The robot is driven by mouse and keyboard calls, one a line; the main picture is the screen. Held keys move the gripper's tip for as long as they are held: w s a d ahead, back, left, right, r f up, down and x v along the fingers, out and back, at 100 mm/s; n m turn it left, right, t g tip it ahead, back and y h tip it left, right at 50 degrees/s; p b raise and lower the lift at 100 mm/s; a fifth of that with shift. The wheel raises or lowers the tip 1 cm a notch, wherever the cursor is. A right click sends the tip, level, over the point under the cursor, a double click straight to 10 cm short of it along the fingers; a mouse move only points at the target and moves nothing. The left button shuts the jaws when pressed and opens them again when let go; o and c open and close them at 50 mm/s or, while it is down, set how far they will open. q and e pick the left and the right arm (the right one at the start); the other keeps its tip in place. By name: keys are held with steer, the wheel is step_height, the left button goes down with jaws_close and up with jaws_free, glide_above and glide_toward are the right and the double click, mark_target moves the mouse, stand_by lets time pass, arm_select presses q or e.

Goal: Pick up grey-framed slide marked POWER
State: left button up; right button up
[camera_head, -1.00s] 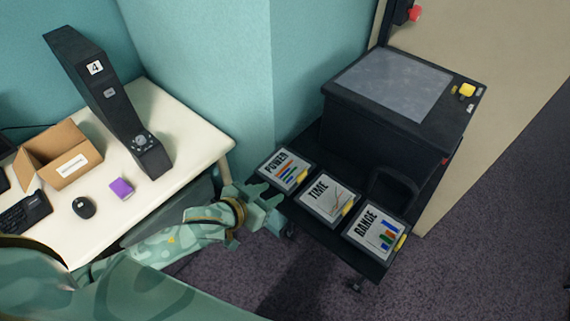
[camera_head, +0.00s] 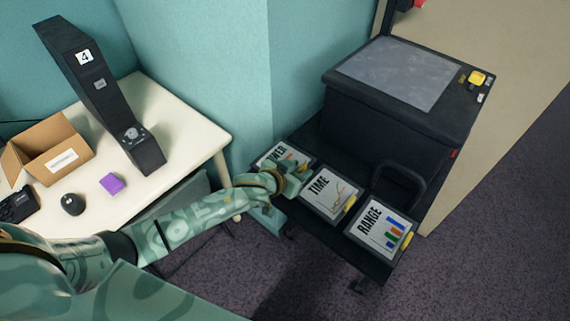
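The grey-framed slide marked POWER (camera_head: 274,154) lies at the left end of a row on the black cart shelf. My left gripper (camera_head: 299,178) is over its lower right part and hides some of it, including part of the lettering. I cannot tell whether the fingers touch the slide or are open or shut. The TIME slide (camera_head: 327,192) lies just right of the gripper, and the RANGE slide (camera_head: 381,228) lies farther right. My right gripper is not in view.
A black projector-like box (camera_head: 397,109) with a grey glass top stands behind the slides. A black handle loop (camera_head: 404,180) rises by the RANGE slide. A white desk (camera_head: 185,127) at left holds a tall black unit (camera_head: 100,95), an open carton (camera_head: 50,150) and a purple block (camera_head: 112,184).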

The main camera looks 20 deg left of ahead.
arm_select(q)
steer(key=shift+s, duration=0.1)
steer(key=shift+c, duration=0.2)
jaws_close()
steer(key=shift+r, duration=0.1)
